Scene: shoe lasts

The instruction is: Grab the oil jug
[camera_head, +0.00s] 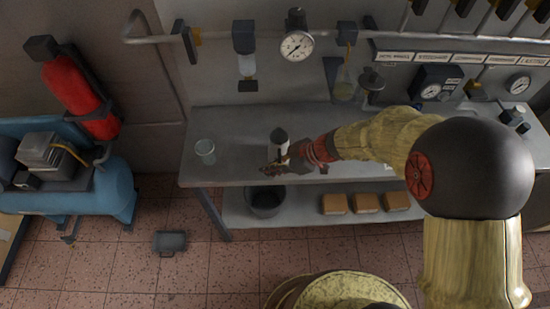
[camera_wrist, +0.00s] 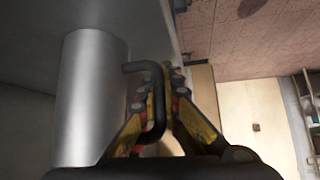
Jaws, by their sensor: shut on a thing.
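The oil jug (camera_head: 279,135) is at the front part of the grey workbench, small and partly hidden by my gripper (camera_head: 277,163) in the head view. In the wrist view the jug (camera_wrist: 92,95) is a smooth silver cylinder with a dark, bent handle (camera_wrist: 156,105). My gripper (camera_wrist: 163,85) has its yellow, dark-tipped fingers on both sides of that handle and is shut on it. The jug's body stands to the left of the fingers. I cannot tell whether its base touches the bench.
A clear glass (camera_head: 205,149) stands left on the workbench (camera_head: 225,175). A dark bucket (camera_head: 264,203) and several brown blocks (camera_head: 366,202) are on the lower shelf. Gauges (camera_head: 297,45) and pipes line the wall behind. A blue compressor (camera_head: 105,190) is at left.

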